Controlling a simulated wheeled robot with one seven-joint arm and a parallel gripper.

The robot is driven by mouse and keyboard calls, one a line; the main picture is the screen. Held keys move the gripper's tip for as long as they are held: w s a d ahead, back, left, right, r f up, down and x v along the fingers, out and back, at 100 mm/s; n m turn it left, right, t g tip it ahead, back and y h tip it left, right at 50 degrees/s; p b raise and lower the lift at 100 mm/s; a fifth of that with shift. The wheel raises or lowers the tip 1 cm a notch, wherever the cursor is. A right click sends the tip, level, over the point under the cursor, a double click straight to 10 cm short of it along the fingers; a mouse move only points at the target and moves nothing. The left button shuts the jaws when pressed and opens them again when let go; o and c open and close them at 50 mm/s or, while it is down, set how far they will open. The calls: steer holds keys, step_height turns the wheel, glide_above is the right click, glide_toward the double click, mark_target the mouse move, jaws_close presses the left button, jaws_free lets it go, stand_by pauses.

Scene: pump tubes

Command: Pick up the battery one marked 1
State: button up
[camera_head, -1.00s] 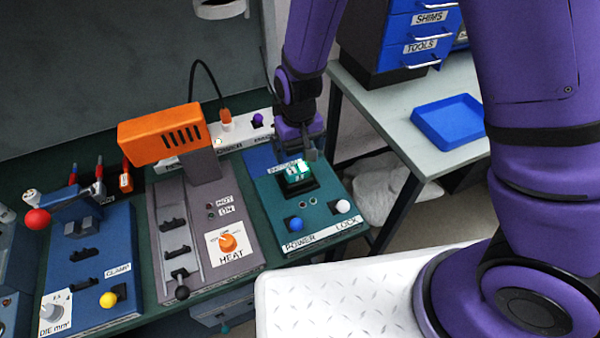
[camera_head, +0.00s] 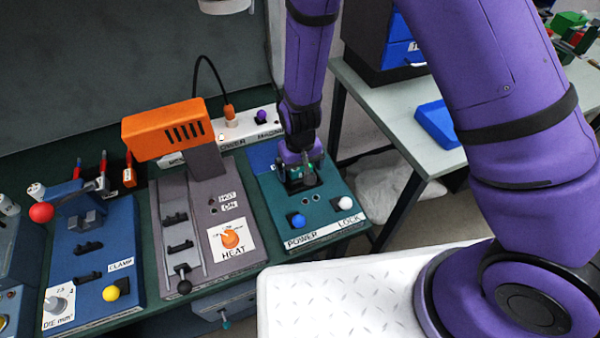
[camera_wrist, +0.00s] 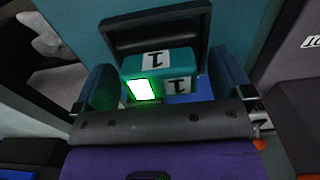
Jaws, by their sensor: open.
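The teal battery (camera_wrist: 182,62) carries labels marked 1 and a lit green-white panel. It sits in a black holder (camera_wrist: 150,28) on the teal station (camera_head: 267,203). In the wrist view my gripper (camera_wrist: 165,85) is open, with one finger on each side of the battery. I cannot tell whether the fingers touch it. In the head view my gripper (camera_head: 299,172) is down over the holder and hides most of the battery.
The teal station has a blue POWER knob (camera_head: 298,221) and a white LOCK knob (camera_head: 344,202) in front. The grey HEAT station (camera_head: 205,225) with an orange heat head (camera_head: 167,131) stands close on the left. A blue tray (camera_head: 438,124) lies on the side bench.

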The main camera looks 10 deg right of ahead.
steer(key=c, duration=1.1)
steer(key=shift+o, duration=0.2)
steer(key=shift+r, duration=0.15)
